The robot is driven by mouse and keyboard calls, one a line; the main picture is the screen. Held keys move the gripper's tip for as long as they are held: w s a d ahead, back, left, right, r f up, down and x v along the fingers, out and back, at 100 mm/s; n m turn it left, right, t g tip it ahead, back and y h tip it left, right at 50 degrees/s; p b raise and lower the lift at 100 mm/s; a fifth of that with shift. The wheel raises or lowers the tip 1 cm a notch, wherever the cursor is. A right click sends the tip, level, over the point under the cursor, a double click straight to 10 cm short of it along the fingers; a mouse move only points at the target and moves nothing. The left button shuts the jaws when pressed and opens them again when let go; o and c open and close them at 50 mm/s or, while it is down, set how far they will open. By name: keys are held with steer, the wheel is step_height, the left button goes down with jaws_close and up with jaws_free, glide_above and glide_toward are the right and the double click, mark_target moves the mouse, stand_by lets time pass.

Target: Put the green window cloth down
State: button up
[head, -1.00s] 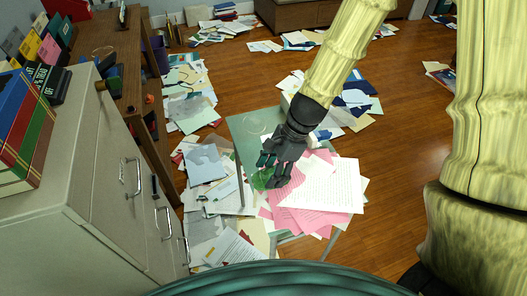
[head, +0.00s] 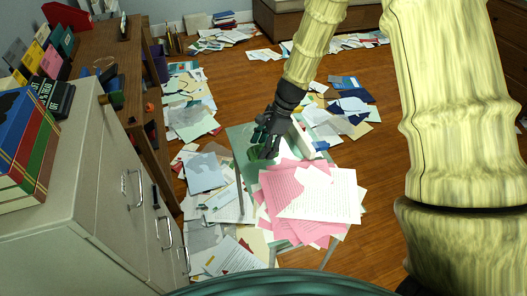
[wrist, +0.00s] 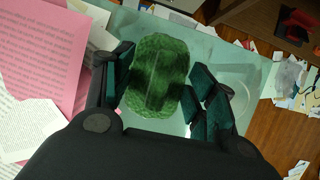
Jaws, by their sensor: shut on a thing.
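The green window cloth (wrist: 157,75) is a fuzzy dark green piece between the fingers of my gripper (wrist: 157,88) in the wrist view. My gripper is shut on it. In the head view my gripper (head: 262,150) hangs over the far left part of the greenish glass table (head: 238,133), and a little of the cloth (head: 254,154) shows below the fingers. The bare glass lies under the cloth in the wrist view. I cannot tell whether the cloth touches the glass.
Pink and white papers (head: 290,205) cover the near part of the table. A white block-like thing (head: 303,140) stands right of my gripper. A grey cabinet (head: 100,190) is at the left. Loose papers (head: 205,173) litter the floor around the table.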

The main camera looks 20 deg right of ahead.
steer(key=shift+f, duration=1.7)
steer(key=shift+s, duration=0.1)
steer(key=shift+f, duration=0.15)
steer(key=o, duration=1.3)
steer(key=shift+o, duration=0.2)
steer(key=v, duration=1.2)
